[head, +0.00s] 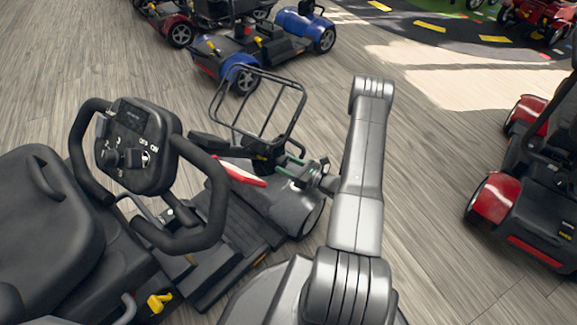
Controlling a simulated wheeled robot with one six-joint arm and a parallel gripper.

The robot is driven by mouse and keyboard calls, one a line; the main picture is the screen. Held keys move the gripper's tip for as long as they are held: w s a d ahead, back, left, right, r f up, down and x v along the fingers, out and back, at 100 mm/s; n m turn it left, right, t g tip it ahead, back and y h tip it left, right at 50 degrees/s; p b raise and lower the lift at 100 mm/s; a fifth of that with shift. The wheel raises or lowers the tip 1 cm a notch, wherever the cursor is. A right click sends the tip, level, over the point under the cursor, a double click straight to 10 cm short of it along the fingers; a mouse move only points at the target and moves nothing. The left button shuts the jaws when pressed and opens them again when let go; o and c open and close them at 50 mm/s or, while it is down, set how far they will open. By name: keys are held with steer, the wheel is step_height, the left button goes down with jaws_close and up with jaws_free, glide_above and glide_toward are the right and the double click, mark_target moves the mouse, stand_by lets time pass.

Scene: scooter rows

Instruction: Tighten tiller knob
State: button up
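The near scooter's tiller carries a black console (140,150) with a round dial (110,157) and looped black handlebars (218,205). The tiller post (180,212) slants down behind the handlebars toward the floor deck. I cannot pick out the tiller knob for certain; the post is partly covered by the handlebars. My gripper (303,180) is small and dark, low over the scooter's grey front cover, right of the tiller. It is apart from the console and handlebars. Its fingers are too small and dark to show whether they are open or touching anything.
A black seat (40,215) stands at left, with a yellow lever (160,302) below. A wire basket (258,105) rises at the scooter's front. A blue scooter (262,50) stands beyond, a red one (525,210) at right. Wood floor (430,190) is clear between.

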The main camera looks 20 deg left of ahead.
steer(key=c, duration=0.6)
steer(key=shift+o, duration=0.2)
steer(key=shift+m+b, duration=0.3)
steer(key=shift+m, duration=0.4)
steer(key=o, duration=1)
steer(key=shift+c, duration=0.2)
steer(key=shift+d, duration=0.1)
steer(key=d+p, duration=0.1)
steer(key=d, duration=0.3)
steer(key=s+d+p, duration=0.1)
steer(key=d, duration=0.4)
steer(key=s+d+p, duration=0.1)
steer(key=d, duration=0.3)
steer(key=shift+d, duration=0.25)
